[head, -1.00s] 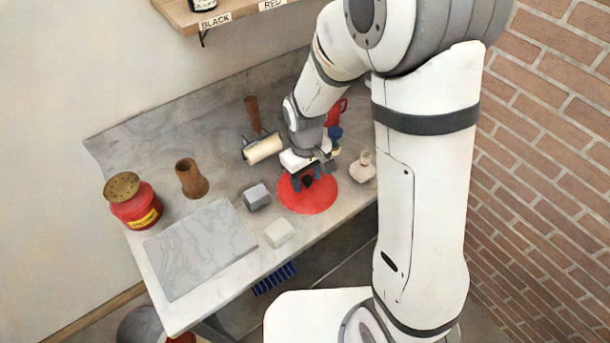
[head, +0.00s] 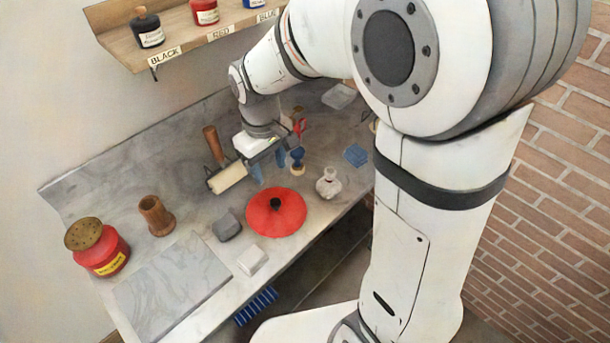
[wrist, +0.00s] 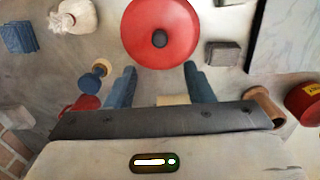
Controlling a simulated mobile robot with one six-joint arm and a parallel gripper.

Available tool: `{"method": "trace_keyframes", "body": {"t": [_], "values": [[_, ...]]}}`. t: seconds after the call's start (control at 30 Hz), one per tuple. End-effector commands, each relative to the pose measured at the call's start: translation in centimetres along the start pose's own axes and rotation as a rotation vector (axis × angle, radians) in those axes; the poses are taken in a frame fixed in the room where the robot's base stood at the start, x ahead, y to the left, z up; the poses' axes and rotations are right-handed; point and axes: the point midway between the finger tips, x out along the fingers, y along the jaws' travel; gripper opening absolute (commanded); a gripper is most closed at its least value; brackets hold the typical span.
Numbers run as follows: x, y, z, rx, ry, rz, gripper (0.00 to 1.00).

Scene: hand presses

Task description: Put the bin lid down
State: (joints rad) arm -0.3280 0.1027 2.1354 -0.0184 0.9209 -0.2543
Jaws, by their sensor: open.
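The red bin lid (head: 270,222), a round disc with a black knob (head: 275,204), lies flat on the grey worktop near its front edge. My gripper (head: 269,168) is open and empty, above the worktop and behind the lid, clear of the knob. In the wrist view its two blue fingers (wrist: 160,82) are wide apart, with nothing between the tips.
A roller (head: 228,177) is close to my gripper. A red can (head: 103,252) is at the left. The ink shelf (head: 170,48) hangs behind.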

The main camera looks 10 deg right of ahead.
Motion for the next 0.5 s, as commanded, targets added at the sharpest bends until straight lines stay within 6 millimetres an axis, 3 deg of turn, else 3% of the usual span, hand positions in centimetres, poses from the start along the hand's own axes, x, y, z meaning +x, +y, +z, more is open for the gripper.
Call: {"method": "trace_keyframes", "body": {"t": [0.17, 0.5], "values": [[-1.7, 1.2, 2.4, 0.08, 0.038, 0.008, 0.47], [-5.5, 3.5, 12.1, 0.395, 0.178, 0.041, 0.47]]}}
